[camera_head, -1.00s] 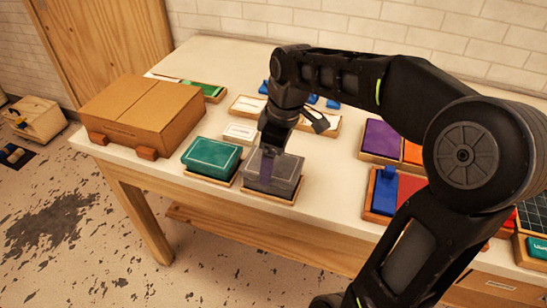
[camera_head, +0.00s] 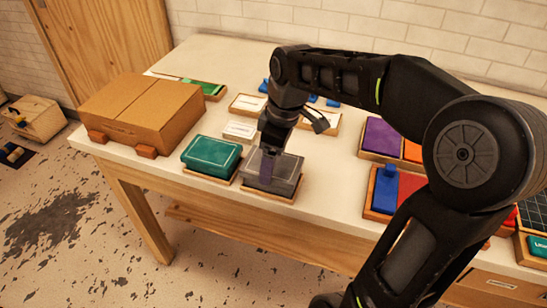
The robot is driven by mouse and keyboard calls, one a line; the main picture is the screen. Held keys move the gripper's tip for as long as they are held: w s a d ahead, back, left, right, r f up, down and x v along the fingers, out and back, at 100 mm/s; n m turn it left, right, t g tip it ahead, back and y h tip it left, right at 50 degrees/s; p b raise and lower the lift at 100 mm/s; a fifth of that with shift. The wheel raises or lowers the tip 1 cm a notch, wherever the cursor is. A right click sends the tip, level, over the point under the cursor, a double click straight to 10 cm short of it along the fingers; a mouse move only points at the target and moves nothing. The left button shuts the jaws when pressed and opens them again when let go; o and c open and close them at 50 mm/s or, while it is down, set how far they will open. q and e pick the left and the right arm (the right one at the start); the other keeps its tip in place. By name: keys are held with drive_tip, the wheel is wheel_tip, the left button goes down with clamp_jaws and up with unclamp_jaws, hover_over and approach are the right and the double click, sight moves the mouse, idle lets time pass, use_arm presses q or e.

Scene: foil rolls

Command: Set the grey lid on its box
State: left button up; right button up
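The grey lid (camera_head: 287,166) is a dark grey slab at the front edge of the table, over a shallow wooden tray (camera_head: 270,195). I cannot tell the lid apart from a box under it. My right gripper (camera_head: 268,163) comes down from above onto the middle of the grey slab. A purplish upright strip shows under the gripper, in front of the slab. The fingertips are too dark and overlapped to tell whether they are open or shut. My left gripper is not in view.
A teal box (camera_head: 211,156) stands close on the left in its own tray. A cardboard box (camera_head: 140,110) is at the table's left end. White-labelled trays (camera_head: 240,131) lie behind. Purple (camera_head: 383,138) and blue (camera_head: 385,190) blocks are in trays to the right. Bare tabletop lies right of the grey slab.

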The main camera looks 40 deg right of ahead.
drive_tip(key=shift+f+b, duration=0.4)
drive_tip(key=shift+f, duration=0.25)
drive_tip(key=o, duration=1.3)
drive_tip(key=r, duration=0.5)
drive_tip(key=s+r, duration=0.1)
drive_tip(key=r, duration=0.1)
drive_tip(key=shift+d+r, duration=0.35)
drive_tip(key=shift+r, duration=0.05)
